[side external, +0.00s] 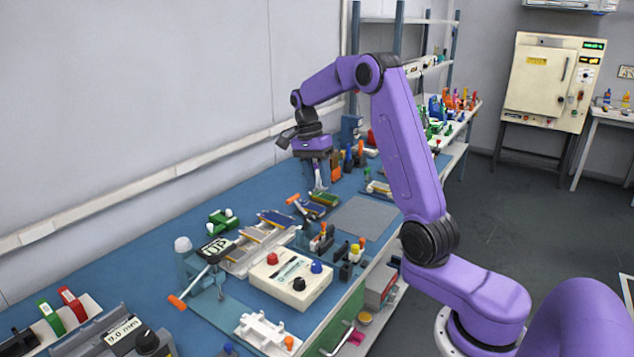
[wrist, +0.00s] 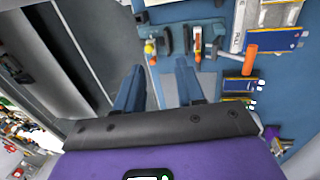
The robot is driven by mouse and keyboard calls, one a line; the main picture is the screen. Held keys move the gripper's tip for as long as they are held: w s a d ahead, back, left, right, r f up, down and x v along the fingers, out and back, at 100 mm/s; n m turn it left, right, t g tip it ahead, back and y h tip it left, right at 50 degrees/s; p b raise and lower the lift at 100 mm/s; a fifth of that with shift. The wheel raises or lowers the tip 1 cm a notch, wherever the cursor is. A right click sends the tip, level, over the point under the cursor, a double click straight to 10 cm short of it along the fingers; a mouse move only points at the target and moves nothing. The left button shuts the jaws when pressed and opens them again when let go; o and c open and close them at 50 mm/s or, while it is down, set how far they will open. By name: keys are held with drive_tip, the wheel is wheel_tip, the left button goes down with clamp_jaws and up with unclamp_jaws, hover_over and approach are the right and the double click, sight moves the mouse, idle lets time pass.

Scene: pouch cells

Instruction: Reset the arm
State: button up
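My purple arm reaches over the blue bench (side external: 150,270). My gripper (side external: 319,186) hangs fingers-down above the back part of the bench in the side view. In the wrist view my gripper (wrist: 160,65) shows two blue-grey fingers standing well apart with nothing between them. Flat blue-and-yellow pouch cells (side external: 312,210) lie below and in front of it in the side view. Pouch cells (wrist: 240,85) also show at the right of the wrist view, clear of the fingers.
A grey mat (side external: 364,217) lies right of the gripper. A slotted light tray (side external: 255,250) and a white control box with buttons (side external: 291,278) stand nearer the camera. Small coloured bottles and holders (side external: 350,158) stand close behind the gripper. A wall (side external: 130,110) borders the bench.

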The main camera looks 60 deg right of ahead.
drive_tip(key=s+a+r+n+t, duration=0.1)
drive_tip(key=s+a+n, duration=0.3)
drive_tip(key=a+n, duration=0.45)
drive_tip(key=s+a+r+n+t, duration=0.1)
drive_tip(key=s+a+n, duration=0.4)
drive_tip(key=a, duration=0.6)
drive_tip(key=s+a+f+n, duration=0.1)
drive_tip(key=s+a+n, duration=0.1)
drive_tip(key=s+n, duration=0.6)
drive_tip(key=s+a+f+n, duration=0.2)
drive_tip(key=s+n, duration=0.7)
drive_tip(key=s, duration=0.4)
drive_tip(key=shift+t, duration=0.4)
